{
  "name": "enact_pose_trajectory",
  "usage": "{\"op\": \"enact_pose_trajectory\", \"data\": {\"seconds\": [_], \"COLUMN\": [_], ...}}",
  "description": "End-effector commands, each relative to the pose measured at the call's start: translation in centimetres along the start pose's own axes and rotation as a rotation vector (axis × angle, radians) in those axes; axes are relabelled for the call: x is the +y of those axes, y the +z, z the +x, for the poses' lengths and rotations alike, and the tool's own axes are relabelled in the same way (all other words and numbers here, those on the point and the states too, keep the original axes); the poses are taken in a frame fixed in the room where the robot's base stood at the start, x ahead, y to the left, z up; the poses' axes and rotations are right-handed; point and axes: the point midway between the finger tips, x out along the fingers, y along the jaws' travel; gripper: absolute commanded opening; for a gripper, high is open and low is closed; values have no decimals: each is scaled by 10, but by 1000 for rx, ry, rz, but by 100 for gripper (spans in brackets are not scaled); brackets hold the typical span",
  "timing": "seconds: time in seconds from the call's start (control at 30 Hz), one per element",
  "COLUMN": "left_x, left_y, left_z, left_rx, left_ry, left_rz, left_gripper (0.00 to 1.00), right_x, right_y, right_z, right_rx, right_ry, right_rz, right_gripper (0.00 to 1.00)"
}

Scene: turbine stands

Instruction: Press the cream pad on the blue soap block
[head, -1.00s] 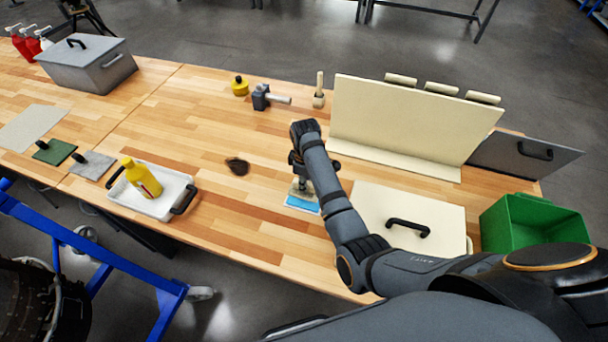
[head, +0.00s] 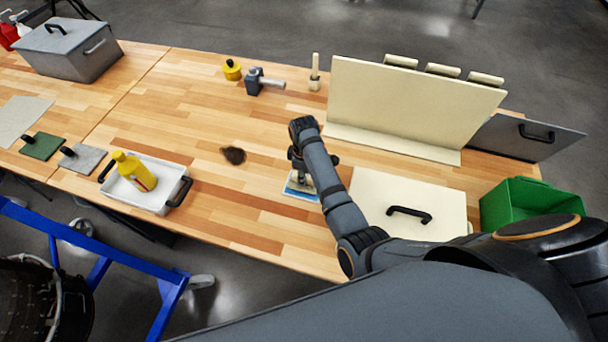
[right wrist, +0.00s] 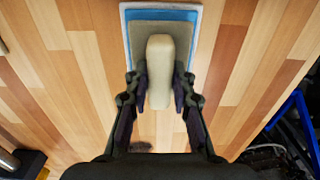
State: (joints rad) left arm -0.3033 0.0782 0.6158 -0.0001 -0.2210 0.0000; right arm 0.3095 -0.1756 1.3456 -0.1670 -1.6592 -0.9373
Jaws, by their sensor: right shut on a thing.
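My right gripper (right wrist: 160,88) is shut on the pale handle of the cream pad (right wrist: 138,42); it also shows in the head view (head: 300,166). The pad's tan base lies over the blue soap block (right wrist: 160,15), whose blue rim shows along the far edge and side. The soap block sits on the wooden table with a white border around it, and it also shows in the head view (head: 292,189), partly hidden by my right arm and gripper. Whether the pad touches the soap I cannot tell for certain. My left gripper is out of view.
A dark stain (head: 233,155) lies left of the soap. A white tray (head: 171,207) holds a yellow bottle (head: 137,172). A cream panel with a black handle (head: 437,217), a green bin (head: 497,210) and an upright cream board (head: 410,105) stand to the right.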

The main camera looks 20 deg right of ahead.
Motion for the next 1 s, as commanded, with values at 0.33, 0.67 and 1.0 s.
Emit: {"op": "enact_pose_trajectory", "data": {"seconds": [0.33, 0.67, 1.0], "left_x": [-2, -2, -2], "left_y": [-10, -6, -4], "left_z": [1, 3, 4], "left_rx": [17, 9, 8], "left_ry": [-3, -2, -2], "left_rz": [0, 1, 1], "left_gripper": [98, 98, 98], "right_x": [0, 0, 0], "right_y": [0, 0, 0], "right_z": [2, 6, 10], "right_rx": [0, 0, 0], "right_ry": [0, 0, 0], "right_rz": [0, 0, 0], "right_gripper": [0, 0, 0]}}
